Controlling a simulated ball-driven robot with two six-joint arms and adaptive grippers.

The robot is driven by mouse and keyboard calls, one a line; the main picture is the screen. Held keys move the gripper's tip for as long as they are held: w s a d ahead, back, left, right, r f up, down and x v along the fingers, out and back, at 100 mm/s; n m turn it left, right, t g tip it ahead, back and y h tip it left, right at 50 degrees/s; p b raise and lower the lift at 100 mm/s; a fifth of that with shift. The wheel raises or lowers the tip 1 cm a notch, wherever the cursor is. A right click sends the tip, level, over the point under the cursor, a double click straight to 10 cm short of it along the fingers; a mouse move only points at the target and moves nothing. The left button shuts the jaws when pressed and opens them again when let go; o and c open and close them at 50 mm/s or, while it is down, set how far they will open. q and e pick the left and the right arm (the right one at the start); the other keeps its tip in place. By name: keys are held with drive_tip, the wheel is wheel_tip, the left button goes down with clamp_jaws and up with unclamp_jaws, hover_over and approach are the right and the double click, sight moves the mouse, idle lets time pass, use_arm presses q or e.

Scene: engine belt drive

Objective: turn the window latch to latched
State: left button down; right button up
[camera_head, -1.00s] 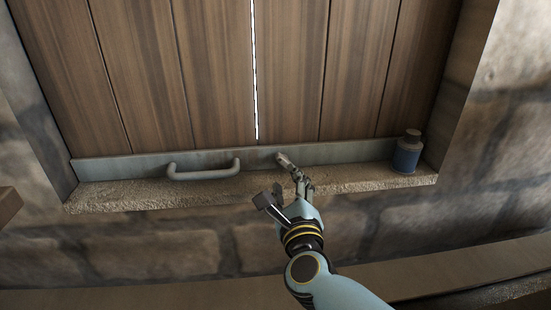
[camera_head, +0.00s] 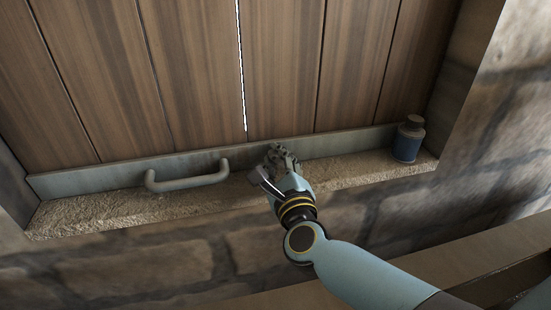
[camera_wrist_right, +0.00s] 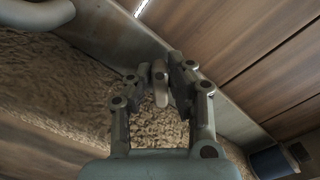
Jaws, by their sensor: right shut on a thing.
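The window latch (camera_wrist_right: 161,84) is a small pale metal lever on the grey rail (camera_head: 110,176) below the wooden shutters (camera_head: 200,70). My right gripper (camera_head: 279,152) is at the rail, shut on the latch. In the right wrist view the fingers (camera_wrist_right: 170,82) close around the lever, which stands between them. In the head view the gripper mostly hides the latch, so its exact angle is hard to tell there. My left gripper is not in view.
A grey handle (camera_head: 187,181) sits on the rail to the left of my right gripper. A blue bottle (camera_head: 408,141) stands on the stone sill (camera_head: 130,209) to the right. The sill between gripper and bottle is clear.

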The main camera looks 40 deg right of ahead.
clamp_jaws()
drive_tip(key=shift+n+p, duration=0.35)
drive_tip(key=shift+n, duration=0.05)
drive_tip(key=n+p, duration=0.1)
drive_tip(key=n, duration=0.1)
drive_tip(key=shift+w+a+n, duration=0.1)
drive_tip(key=shift+a+n, duration=0.05)
drive_tip(key=shift+n, duration=0.15)
drive_tip(key=shift+f+n, duration=0.2)
drive_tip(key=shift+n, duration=0.2)
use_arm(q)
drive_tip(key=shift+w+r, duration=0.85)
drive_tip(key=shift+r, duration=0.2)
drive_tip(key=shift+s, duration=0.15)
use_arm(e)
drive_tip(key=o, duration=0.6)
unclamp_jaws()
drive_tip(key=shift+o, duration=0.2)
